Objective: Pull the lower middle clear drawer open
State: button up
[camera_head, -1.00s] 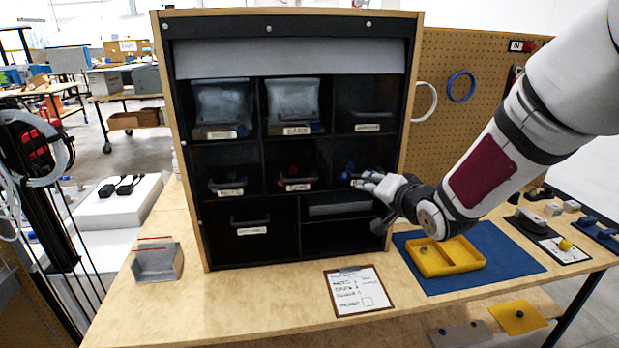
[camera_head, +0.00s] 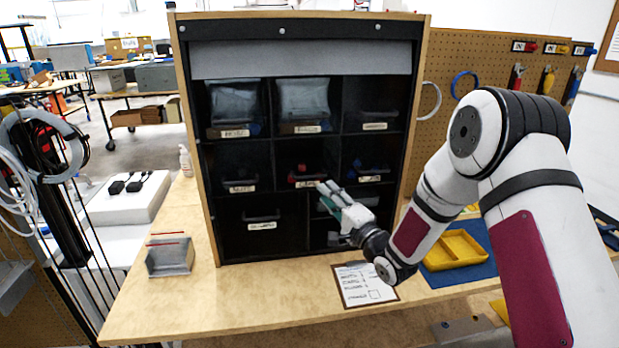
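The lower middle clear drawer (camera_head: 300,170) is in the middle compartment of the cabinet's second row. Red items show inside it, and a pale label, partly covered by my gripper, is on its front. The drawer looks pushed in. My gripper (camera_head: 327,188) is at the lower right of this drawer's front, with its pale fingers pointing at the label and handle area. Whether the fingers touch the handle is not clear, and nothing is seen held. The gap between the fingertips is too small to judge.
The black cabinet (camera_head: 285,31) stands on a wooden table (camera_head: 240,305). Clear drawers flank the middle one at left (camera_head: 238,180) and right (camera_head: 369,172). A clipboard sheet (camera_head: 365,285) lies in front. A yellow tray (camera_head: 455,250) on a blue mat stands at right, partly behind my arm.

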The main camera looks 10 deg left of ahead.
aim_at(311, 178)
jog(key=x, duration=0.9)
jog(key=shift+w, duration=0.15)
grip_shut()
